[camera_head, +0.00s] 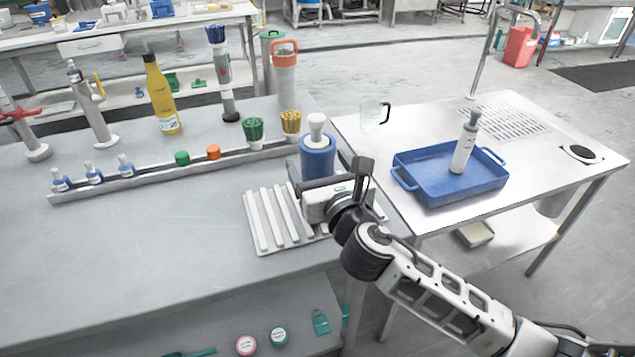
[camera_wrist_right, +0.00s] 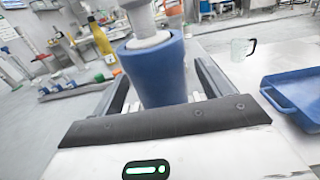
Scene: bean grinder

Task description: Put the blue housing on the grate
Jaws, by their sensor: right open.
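The blue housing (camera_head: 318,158) is a blue cylinder standing upright with a white knobbed part in its top. It fills the middle of the wrist view (camera_wrist_right: 158,78). My right gripper (camera_head: 312,184) is open, with one finger on each side of the housing and no clear grip on it. The white slatted grate (camera_head: 267,222) lies on the grey counter below my gripper. White slats show beside the housing's lower part in the wrist view; my gripper hides its base in the head view, so I cannot tell whether it rests fully on the grate. My left gripper is out of view.
A rail with small bottles, caps, and green (camera_head: 253,130) and yellow (camera_head: 291,123) brushes runs behind. An orange-topped cylinder (camera_head: 285,70) and yellow bottle (camera_head: 160,95) stand farther back. A blue tray (camera_head: 440,195) and glass mug (camera_head: 372,113) are on the right table. The left counter front is clear.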

